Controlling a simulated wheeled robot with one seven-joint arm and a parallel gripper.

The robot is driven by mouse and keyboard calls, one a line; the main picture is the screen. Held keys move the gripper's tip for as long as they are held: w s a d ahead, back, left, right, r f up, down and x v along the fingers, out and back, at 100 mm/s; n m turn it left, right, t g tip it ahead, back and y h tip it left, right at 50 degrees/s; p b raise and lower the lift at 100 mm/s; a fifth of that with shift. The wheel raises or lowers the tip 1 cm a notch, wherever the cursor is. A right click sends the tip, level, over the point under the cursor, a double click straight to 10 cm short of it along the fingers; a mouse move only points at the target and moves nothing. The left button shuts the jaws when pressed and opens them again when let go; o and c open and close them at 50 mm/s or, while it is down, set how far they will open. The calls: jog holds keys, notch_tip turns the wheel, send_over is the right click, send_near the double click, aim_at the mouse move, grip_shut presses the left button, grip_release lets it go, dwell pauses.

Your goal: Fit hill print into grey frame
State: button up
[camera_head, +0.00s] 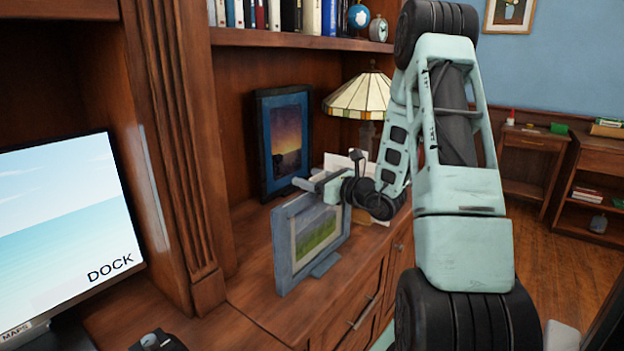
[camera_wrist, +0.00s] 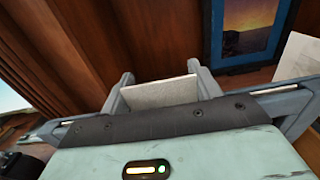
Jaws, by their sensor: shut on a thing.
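The grey frame (camera_head: 283,262) stands upright on the wooden cabinet top, left of centre in the head view. The hill print (camera_head: 317,237), green below and grey above, shows within the frame's outline; I cannot tell whether it sits inside the opening or just in front of it. My gripper (camera_head: 318,186) is at the frame's upper edge, shut on the print. In the wrist view my gripper (camera_wrist: 162,84) has a pale flat panel (camera_wrist: 160,92) between its fingers, which looks like the print. My fingers hide part of the upper edge.
A dark blue frame with a sunset print (camera_head: 286,138) stands behind, against the bookcase. A stained-glass lamp (camera_head: 361,97) and a white sheet (camera_head: 337,164) are behind my gripper. A monitor (camera_head: 62,235) stands at left. The cabinet top (camera_head: 258,287) is bare in front of the grey frame.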

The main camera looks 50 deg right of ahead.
jog(key=shift+f, duration=0.2)
jog(key=o, duration=1.4)
jog(key=s, duration=0.5)
jog(key=s+d+b, duration=0.1)
jog(key=s, duration=0.5)
jog(key=s+b, duration=0.1)
jog(key=s, duration=0.5)
jog(key=shift+s+d, duration=0.15)
jog(key=shift+s, duration=0.05)
